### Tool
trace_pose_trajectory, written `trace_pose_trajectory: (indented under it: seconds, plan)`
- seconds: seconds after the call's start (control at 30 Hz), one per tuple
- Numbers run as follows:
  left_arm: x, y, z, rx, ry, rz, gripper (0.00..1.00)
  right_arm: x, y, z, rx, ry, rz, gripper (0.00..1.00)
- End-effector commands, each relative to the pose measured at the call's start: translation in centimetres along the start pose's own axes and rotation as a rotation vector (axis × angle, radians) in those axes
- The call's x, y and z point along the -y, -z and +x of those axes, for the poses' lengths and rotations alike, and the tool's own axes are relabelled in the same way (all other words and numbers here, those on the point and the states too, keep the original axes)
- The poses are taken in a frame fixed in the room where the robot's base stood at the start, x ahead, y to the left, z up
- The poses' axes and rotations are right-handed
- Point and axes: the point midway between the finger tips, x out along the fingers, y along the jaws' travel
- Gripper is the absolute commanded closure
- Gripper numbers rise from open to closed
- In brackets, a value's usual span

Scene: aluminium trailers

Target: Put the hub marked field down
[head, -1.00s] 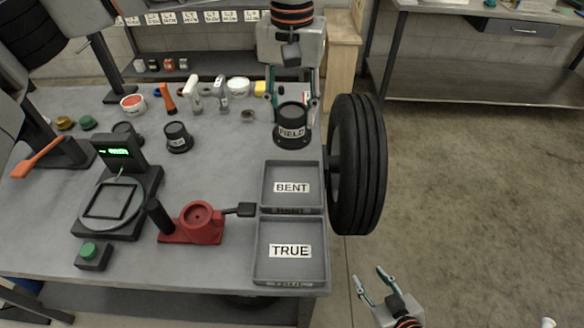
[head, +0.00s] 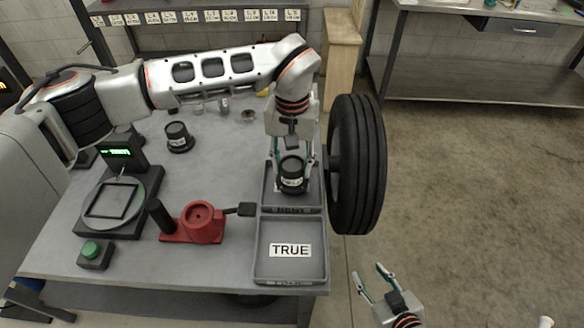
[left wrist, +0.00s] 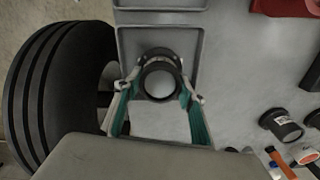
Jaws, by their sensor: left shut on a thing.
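My left gripper (head: 290,160) is shut on the black hub (head: 292,182), whose white label is hard to read now but read FIELD earlier. The hub is upright at the BENT tray (head: 268,192), in its right-hand part in the head view. I cannot tell whether its base touches the tray floor. In the left wrist view the hub (left wrist: 160,77) sits between the two fingers, with the tray (left wrist: 131,42) around or below it. The TRUE tray (head: 290,271) is empty. My right gripper (head: 372,283) is open and empty, off the table's right side.
A large black tyre (head: 358,165) stands close to the right of the trays. A red fixture (head: 204,225) with a handle is left of them. Another black hub (head: 179,138) stands farther back. A scale (head: 115,205) and a green button (head: 92,250) are at the left.

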Motion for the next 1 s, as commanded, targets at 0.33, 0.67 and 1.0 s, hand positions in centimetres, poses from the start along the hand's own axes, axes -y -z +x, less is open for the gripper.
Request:
trace_pose_trajectory:
  seconds: [0.33,0.67,1.0]
  plan:
    - [0.0,0.1,1.8,-0.003,-0.001,0.000,1.00,0.0,-0.2,-0.1,0.006,0.001,0.000,0.60]
    - [0.0,0.0,2.2,0.001,0.000,0.000,0.43,0.0,-0.3,0.0,0.006,0.001,0.000,0.60]
    - [0.0,0.0,1.8,0.000,-0.001,0.000,0.43,0.0,0.1,-0.1,0.003,0.000,0.000,0.60]
